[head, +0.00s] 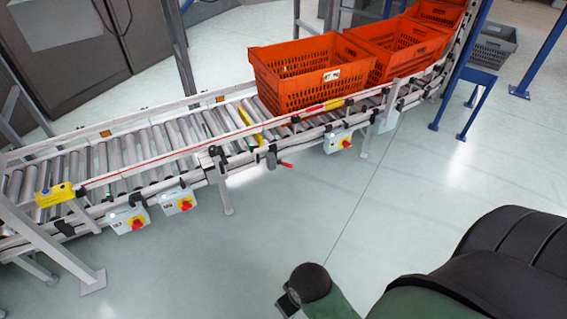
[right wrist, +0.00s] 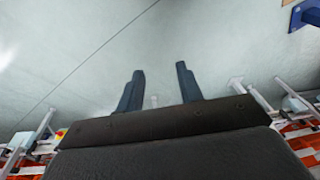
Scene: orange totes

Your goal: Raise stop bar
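A yellow bar (head: 250,109) crosses the conveyor rollers just left of the front orange tote; I take it as the stop bar. A lever with a red grip (head: 286,163) sticks out of the conveyor's near side, close to a yellow piece under the rail. Whether the bar is raised or lowered is hard to tell. My right gripper (right wrist: 160,68) is open and empty, its two dark fingers spread above bare floor in the right wrist view. It is away from the conveyor. Part of my arm shows at the lower right of the head view. My left gripper is not in view.
Several orange totes (head: 290,95) line up on the roller conveyor (head: 125,158). Switch boxes with red knobs (head: 180,202) hang on its near side. A yellow device (head: 55,194) sits at its left end. A grey crate (head: 492,45) stands beyond a blue post. The floor in front is clear.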

